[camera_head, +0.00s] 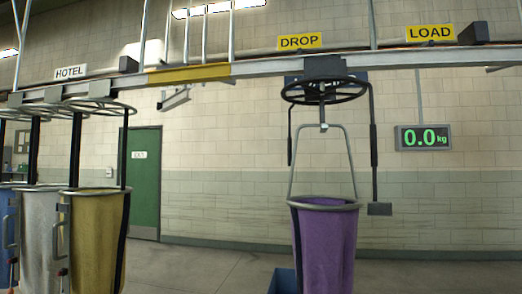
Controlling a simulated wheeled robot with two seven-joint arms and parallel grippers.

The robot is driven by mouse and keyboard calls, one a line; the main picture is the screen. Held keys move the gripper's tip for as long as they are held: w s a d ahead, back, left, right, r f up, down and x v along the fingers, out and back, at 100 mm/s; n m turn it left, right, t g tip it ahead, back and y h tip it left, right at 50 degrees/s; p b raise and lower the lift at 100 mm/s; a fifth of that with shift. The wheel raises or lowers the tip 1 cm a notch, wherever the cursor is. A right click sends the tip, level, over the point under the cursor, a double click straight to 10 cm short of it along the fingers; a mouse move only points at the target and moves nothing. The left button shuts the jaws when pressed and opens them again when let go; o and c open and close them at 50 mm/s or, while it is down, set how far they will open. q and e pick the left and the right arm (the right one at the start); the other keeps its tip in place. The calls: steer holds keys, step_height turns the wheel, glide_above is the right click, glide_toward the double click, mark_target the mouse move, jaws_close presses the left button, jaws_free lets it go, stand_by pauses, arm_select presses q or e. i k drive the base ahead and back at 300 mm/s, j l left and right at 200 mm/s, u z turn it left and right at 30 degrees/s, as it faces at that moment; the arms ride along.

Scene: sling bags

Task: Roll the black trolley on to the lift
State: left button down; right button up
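The black trolley (323,67) sits on the overhead rail below and just right of the yellow DROP sign (299,41). A black spoked ring (325,91) hangs under it, with dark bars hanging at its sides. A purple bag (328,245) hangs upright from it by a grey metal bail (291,165). The bag's bottom is cut off by the picture edge. I cannot tell for sure which part is the lift; a yellow section of the rail (190,73) lies left of the trolley. Neither of my grippers is in view.
Grey-ringed trolleys with blue, silver and gold bags (95,245) crowd the left rail under the HOTEL sign (70,71). The LOAD sign (430,33) is right. A display (423,137) reads 0.0 kg. A blue bin (283,281) stands beside the purple bag. The rail between the groups is clear.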

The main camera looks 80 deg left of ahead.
mark_target(322, 70)
steer(key=u, duration=1.7)
